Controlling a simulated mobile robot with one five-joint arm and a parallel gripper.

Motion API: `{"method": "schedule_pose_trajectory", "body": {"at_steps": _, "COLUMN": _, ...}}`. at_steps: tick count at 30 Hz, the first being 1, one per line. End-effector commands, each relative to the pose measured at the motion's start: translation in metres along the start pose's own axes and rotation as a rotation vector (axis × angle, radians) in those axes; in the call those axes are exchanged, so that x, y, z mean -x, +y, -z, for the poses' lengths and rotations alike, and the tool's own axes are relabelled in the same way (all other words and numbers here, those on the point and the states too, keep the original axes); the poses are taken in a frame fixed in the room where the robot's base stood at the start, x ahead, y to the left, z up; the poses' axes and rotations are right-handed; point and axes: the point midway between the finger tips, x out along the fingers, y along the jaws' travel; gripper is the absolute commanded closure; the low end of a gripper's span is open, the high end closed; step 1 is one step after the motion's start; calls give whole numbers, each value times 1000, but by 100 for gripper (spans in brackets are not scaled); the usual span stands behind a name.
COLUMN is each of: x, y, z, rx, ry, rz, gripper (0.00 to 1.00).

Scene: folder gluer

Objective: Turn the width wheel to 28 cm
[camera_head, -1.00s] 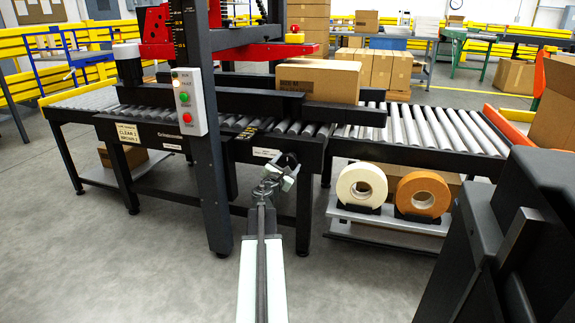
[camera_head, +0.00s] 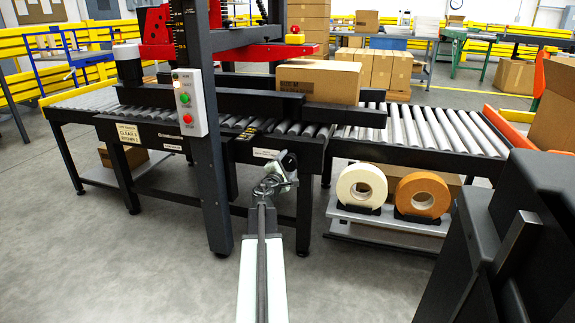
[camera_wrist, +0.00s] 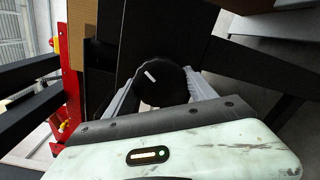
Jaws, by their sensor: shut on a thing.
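The width wheel is a dark round knob with a white mark on its face, in the middle of the wrist view (camera_wrist: 163,90). In the head view it shows as a small black round shape (camera_head: 289,160) at the machine's front frame. My gripper (camera_wrist: 158,97) has one pale finger on each side of the knob and is shut on it. In the head view my gripper (camera_head: 277,178) reaches up to the frame from below. The white mark points toward the upper left and lower right in the wrist view. No width reading is legible.
A carton (camera_head: 318,80) lies on the roller conveyor behind a dark side rail (camera_head: 335,113). A control box (camera_head: 189,102) with coloured buttons hangs on the black post left of my arm. Tape rolls (camera_head: 361,187) stand on a low shelf to the right. Open floor lies in front.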

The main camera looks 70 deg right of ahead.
Motion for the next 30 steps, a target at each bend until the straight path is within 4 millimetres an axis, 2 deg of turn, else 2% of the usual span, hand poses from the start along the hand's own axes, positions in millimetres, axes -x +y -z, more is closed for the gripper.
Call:
{"method": "schedule_pose_trajectory", "body": {"at_steps": 18, "x": -1, "y": 1, "z": -2, "rx": -579, "ry": 13, "rz": 9, "gripper": 76}}
{"method": "schedule_pose_trajectory", "body": {"at_steps": 30, "x": -1, "y": 1, "z": -2, "rx": -853, "ry": 22, "rz": 12, "gripper": 76}}
